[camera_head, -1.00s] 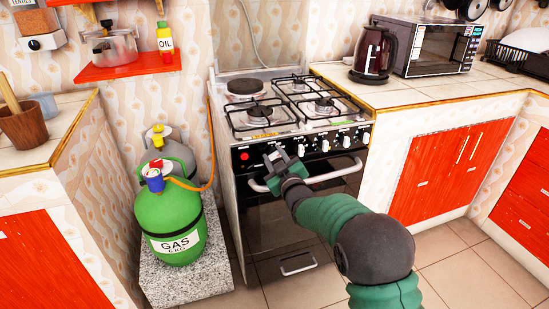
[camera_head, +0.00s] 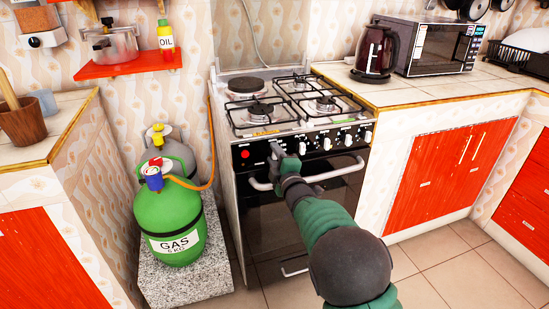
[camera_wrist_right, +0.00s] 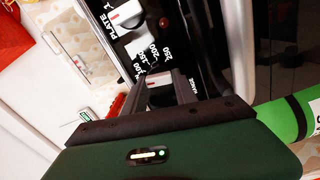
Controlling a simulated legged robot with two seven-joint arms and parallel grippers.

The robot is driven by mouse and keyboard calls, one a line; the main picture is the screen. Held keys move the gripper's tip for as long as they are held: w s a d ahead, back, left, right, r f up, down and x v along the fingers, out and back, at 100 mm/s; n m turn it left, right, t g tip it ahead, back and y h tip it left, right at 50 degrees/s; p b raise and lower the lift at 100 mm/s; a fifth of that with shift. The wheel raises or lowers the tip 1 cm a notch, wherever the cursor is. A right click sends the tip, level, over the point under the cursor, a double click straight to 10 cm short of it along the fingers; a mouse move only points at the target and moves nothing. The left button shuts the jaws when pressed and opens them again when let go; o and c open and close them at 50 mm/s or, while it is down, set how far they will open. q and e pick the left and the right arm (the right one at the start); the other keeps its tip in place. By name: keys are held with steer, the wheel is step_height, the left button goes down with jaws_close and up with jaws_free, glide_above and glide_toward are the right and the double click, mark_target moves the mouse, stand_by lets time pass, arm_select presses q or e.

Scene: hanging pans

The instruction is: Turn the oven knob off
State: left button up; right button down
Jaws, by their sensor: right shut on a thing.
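The oven knob (camera_wrist_right: 160,78) is white and sits on the black control panel (camera_head: 262,152) of the stove, with temperature numbers around it in the right wrist view. My right gripper (camera_head: 277,152) is at the panel's left-middle part and hides this knob in the head view. In the right wrist view the two dark fingers of my right gripper (camera_wrist_right: 160,84) stand on either side of the knob, shut on it. A neighbouring white knob (camera_wrist_right: 125,17) marked PLATE is clear of the fingers. My left gripper is not in view.
A white oven handle (camera_head: 335,172) runs just below the panel, close to my right wrist. More white knobs (camera_head: 326,144) lie to the right and a red button (camera_head: 245,154) to the left. A green gas bottle (camera_head: 172,222) stands left of the stove.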

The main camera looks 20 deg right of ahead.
steer(key=shift+f+n, duration=0.5)
steer(key=shift+n, duration=0.6)
steer(key=c, duration=1.1)
jaws_free()
steer(key=shift+o, duration=0.5)
steer(key=shift+r, duration=0.2)
steer(key=shift+r, duration=0.1)
